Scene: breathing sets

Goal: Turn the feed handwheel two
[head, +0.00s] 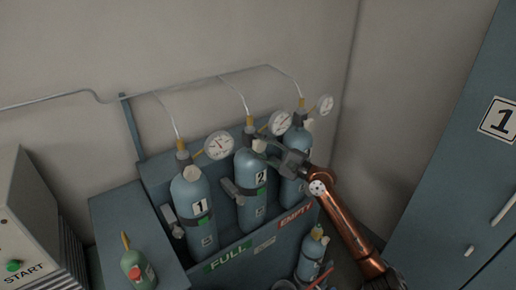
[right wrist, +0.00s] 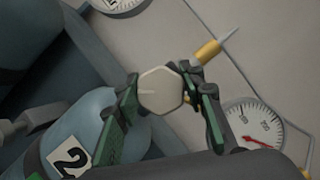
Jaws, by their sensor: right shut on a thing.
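The blue cylinder two (head: 250,181) stands in the middle of the rack, with a "2" label that also shows in the right wrist view (right wrist: 70,160). Its feed handwheel (right wrist: 161,92) is a pale hexagonal knob at the top of the cylinder. My right gripper (head: 267,148) reaches in from the right and is shut on this handwheel, with one green-padded finger on each side. The handwheel also shows small and pale in the head view (head: 259,146), partly hidden by the gripper. My left gripper is not in view.
Cylinder one (head: 196,215) stands to the left, and another cylinder (head: 291,190) to the right behind my arm. Gauges (head: 219,145) and thin hoses sit close above. A green bottle (head: 137,268) stands at the lower left. A blue cabinet (head: 450,160) is at the right.

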